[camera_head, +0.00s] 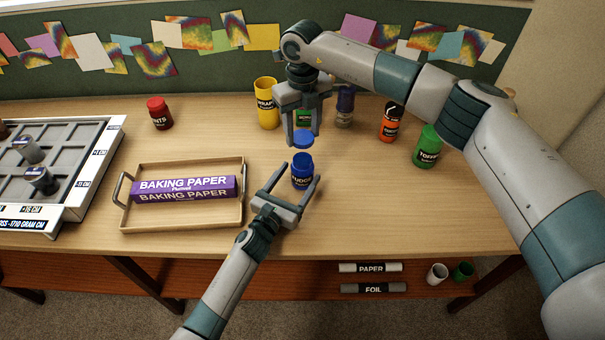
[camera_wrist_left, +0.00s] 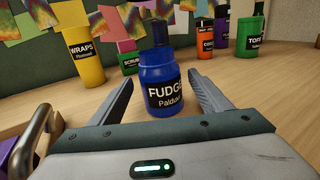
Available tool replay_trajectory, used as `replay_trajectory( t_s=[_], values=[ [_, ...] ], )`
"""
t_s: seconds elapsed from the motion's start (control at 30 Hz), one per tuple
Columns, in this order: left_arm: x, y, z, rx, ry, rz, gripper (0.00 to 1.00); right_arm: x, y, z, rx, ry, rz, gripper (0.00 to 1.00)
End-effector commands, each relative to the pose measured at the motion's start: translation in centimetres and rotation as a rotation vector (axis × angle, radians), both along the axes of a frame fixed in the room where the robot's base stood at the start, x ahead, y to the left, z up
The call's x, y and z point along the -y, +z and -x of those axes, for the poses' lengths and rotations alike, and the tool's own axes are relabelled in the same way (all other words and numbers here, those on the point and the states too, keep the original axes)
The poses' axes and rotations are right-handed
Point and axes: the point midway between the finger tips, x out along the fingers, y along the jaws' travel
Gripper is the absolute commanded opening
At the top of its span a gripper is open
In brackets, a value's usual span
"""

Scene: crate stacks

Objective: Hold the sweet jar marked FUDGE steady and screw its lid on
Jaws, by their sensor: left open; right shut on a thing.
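The blue jar marked FUDGE (camera_head: 302,173) stands upright on the table, and its label also shows in the left wrist view (camera_wrist_left: 163,90). My left gripper (camera_head: 300,176) is open, with one finger on each side of the jar and visible gaps between them. My right gripper (camera_head: 304,137) points down above the jar, shut on a blue lid (camera_head: 303,136). The jar's far side is hidden.
A tray (camera_head: 126,212) with a baking paper box (camera_head: 185,189) lies left of my left gripper. A yellow WRAPS container (camera_head: 266,104), a green SCRUB one (camera_wrist_left: 128,58), an orange one (camera_head: 391,124) and a green TOFFEE jar (camera_head: 427,149) stand behind or right. The front right table is clear.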

Motion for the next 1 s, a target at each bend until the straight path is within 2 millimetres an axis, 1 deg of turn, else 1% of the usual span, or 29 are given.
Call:
replay_trajectory(
  t_s=[0.03, 0.2, 0.33, 0.6, 0.63, 0.67, 0.7, 0.87, 0.9, 1.0],
  values=[
    [0.3, 0.0, -0.7, 0.0, 0.001, 0.001, 0.71, 0.0, 0.0, 0.0, 0.0, 0.0, 0.0, 0.27],
    [1.0, 0.0, -2.0, 0.0, 0.001, 0.001, 0.71, 0.0, 0.0, 0.0, 0.0, 0.0, 0.0, 0.27],
    [1.2, 0.0, -2.3, -0.001, 0.001, 0.0, 0.71, 0.0, 0.0, 0.0, 0.0, 0.0, 0.0, 0.27],
    [1.2, 0.0, -2.4, -0.001, 0.001, 0.0, 0.71, 0.0, 0.0, 0.0, 0.0, 0.0, 0.0, 0.27],
    [1.2, 0.0, -2.4, -0.001, 0.001, 0.0, 0.69, 0.0, 0.0, 0.0, 0.0, 0.0, 0.0, 0.27],
    [1.2, 0.0, -2.4, -0.001, 0.001, 0.0, 0.61, 0.0, 0.0, 0.0, 0.0, 0.0, 0.0, 0.27],
    [1.2, 0.0, -2.4, -0.001, 0.001, 0.0, 0.52, 0.0, 0.0, 0.0, 0.0, 0.0, 0.0, 0.27],
    [1.2, 0.0, -2.4, -0.001, 0.001, 0.0, 0.14, 0.0, 0.0, 0.0, 0.0, 0.0, 0.0, 0.27],
    [1.2, 0.0, -2.4, -0.001, 0.001, 0.0, 0.09, 0.0, 0.0, 0.0, 0.0, 0.0, 0.0, 0.27],
    [1.2, 0.0, -2.4, -0.001, 0.001, 0.0, 0.09, 0.0, -0.2, 0.0, 0.0, 0.0, 0.0, 0.27]
  ],
)
